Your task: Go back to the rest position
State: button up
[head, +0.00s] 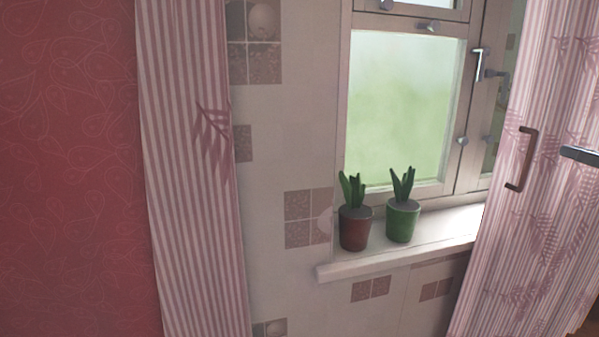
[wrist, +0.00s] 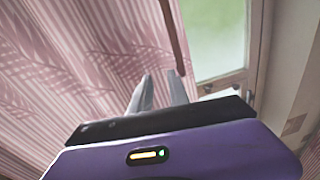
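My gripper (wrist: 159,78) shows in the wrist view with its two grey fingers apart and nothing between them. In the head view only a grey fingertip (head: 568,152) enters at the right edge, in front of a pink striped, leaf-patterned panel (head: 490,250). A brown bar handle (head: 525,160) is fixed upright on this panel, left of the fingertip and apart from it in the picture. The handle also shows in the wrist view (wrist: 173,38), just beyond the right finger. I cannot tell the exact depth between them. Most of my arm is out of view.
A window (head: 400,110) has a white sill (head: 400,254) with a brown potted plant (head: 354,228) and a green potted plant (head: 402,221). A striped panel (head: 190,170) and red patterned wall (head: 65,170) stand at left. Tiled wall (head: 290,130) lies between.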

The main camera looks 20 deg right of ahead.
notch_tip(320, 180, down, 8)
jog(key=s+d+m+h+p, duration=0.1)
jog(key=s+d+m+h, duration=0.15)
jog(key=m+h, duration=0.6)
jog(key=s+a+f+g+h+p, duration=0.2)
jog(key=s+a+f+h, duration=0.2)
jog(key=a+f, duration=1.1)
jog(key=s+a+f+n+y+p, duration=0.1)
jog(key=s+a, duration=0.3)
jog(key=a, duration=0.4)
jog(key=s+a+f+n+t+y+p, duration=0.1)
jog(key=s+a+y, duration=0.1)
jog(key=s+a, duration=0.45)
jog(key=s+a+f+n+y+p, duration=0.1)
jog(key=s+a, duration=0.1)
jog(key=a, duration=0.7)
jog(key=s+a+n+g+y+p, duration=0.2)
jog(key=s+a+n+y, duration=0.3)
jog(key=s+a, duration=1)
jog(key=s+f+y+p, duration=0.1)
jog(key=s+y, duration=0.1)
jog(key=s, duration=0.1)
jog(key=shift+n+g, duration=0.35)
jog(key=shift+g, duration=0.05)
